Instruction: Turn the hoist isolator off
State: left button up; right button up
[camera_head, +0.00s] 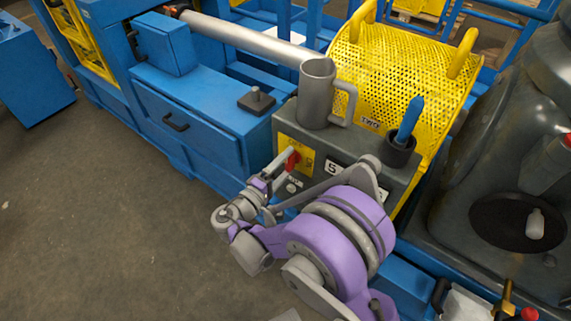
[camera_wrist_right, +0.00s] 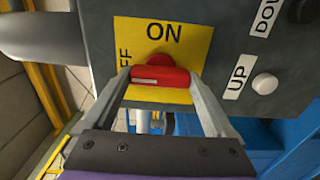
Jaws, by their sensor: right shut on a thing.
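The hoist isolator is a red handle (camera_head: 292,160) on a yellow plate (camera_head: 308,157) on the front of a grey control box (camera_head: 388,173). In the right wrist view the red handle (camera_wrist_right: 160,77) lies across the picture between my fingers. The plate (camera_wrist_right: 190,37) reads "ON" above the handle, and part of "OFF" shows at its left. My right gripper (camera_wrist_right: 161,80) is shut on the red handle, one finger at each end. In the head view my right gripper (camera_head: 286,161) reaches the box from below. My left gripper is not in view.
A grey mug (camera_head: 316,95) and a black holder with a blue-handled tool (camera_head: 409,120) stand on the box. A white button (camera_wrist_right: 264,83) marked "UP" is close to the gripper. A yellow perforated guard (camera_head: 390,75) stands behind.

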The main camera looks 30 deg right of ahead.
dwell(0.4)
jog(key=o, duration=1.1)
jog(key=shift+c, duration=0.2)
jog(key=p+v, duration=0.1)
jog(key=v, duration=1)
jog(key=shift+d, duration=0.15)
